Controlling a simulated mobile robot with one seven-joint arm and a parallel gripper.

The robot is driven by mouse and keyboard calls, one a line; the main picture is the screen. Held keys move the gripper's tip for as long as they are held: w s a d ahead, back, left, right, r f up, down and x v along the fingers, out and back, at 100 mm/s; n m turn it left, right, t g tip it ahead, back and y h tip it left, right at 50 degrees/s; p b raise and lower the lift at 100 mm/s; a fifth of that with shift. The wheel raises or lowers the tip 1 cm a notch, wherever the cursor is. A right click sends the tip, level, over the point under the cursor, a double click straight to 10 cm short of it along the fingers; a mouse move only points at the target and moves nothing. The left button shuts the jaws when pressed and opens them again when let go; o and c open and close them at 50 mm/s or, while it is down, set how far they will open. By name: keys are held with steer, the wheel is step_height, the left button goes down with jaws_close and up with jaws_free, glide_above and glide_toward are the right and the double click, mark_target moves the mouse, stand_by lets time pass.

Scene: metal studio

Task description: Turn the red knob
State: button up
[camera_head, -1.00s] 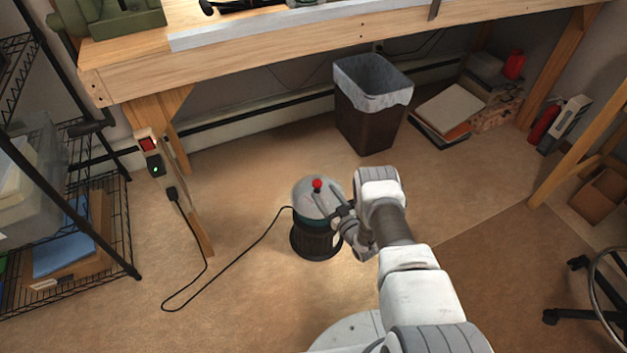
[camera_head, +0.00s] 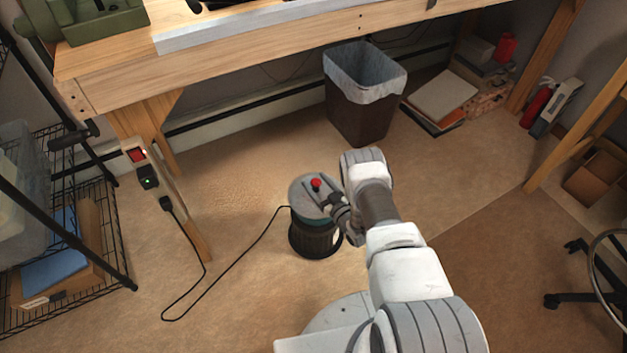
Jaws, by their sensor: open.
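The red knob (camera_head: 316,183) is a small round knob on top of a grey-lidded cylindrical machine (camera_head: 313,240) with a dark ribbed lower body. The machine stands upright on the floor below the workbench. My gripper (camera_head: 324,194) is open, its fingers over the machine's lid just to the lower right of the knob. I cannot tell whether a finger touches the knob. My wrist hides the right side of the lid.
A black cord (camera_head: 240,250) runs from the machine over the floor to an outlet post (camera_head: 148,178) at left. The wooden workbench (camera_head: 230,75) spans above. A lined trash bin (camera_head: 362,105) stands behind. A wire shelf (camera_head: 70,290) stands left; a chair (camera_head: 590,285) stands right.

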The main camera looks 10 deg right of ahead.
stand_by(0.3)
jaws_close()
steer(key=shift+m+h, duration=0.3)
steer(key=shift+h, duration=0.2)
steer(key=m+h, duration=0.1)
steer(key=h, duration=0.1)
steer(key=m+t+h, duration=0.1)
steer(key=m+h, duration=0.1)
steer(key=h, duration=0.1)
steer(key=shift+a+m, duration=0.15)
steer(key=shift+m, duration=0.15)
steer(key=m+h, duration=0.2)
steer(key=h, duration=0.1)
steer(key=m+g+h, duration=0.1)
steer(key=m+h, duration=0.1)
steer(key=h, duration=0.2)
steer(key=shift+m+h, duration=0.3)
steer(key=m+g+h, duration=0.1)
steer(key=m+h, duration=0.1)
steer(key=h, duration=0.1)
steer(key=m+g+h, duration=0.2)
steer(key=shift+g+h, duration=0.3)
steer(key=shift+h, duration=0.1)
steer(key=shift+w+m+g+h, duration=0.1)
steer(key=shift+m+g+h, duration=1.1)
steer(key=shift+m+g, duration=0.4)
steer(key=shift+r+m+g+h, duration=0.1)
steer(key=shift+m+g+h, duration=0.35)
steer(key=shift+g, duration=0.25)
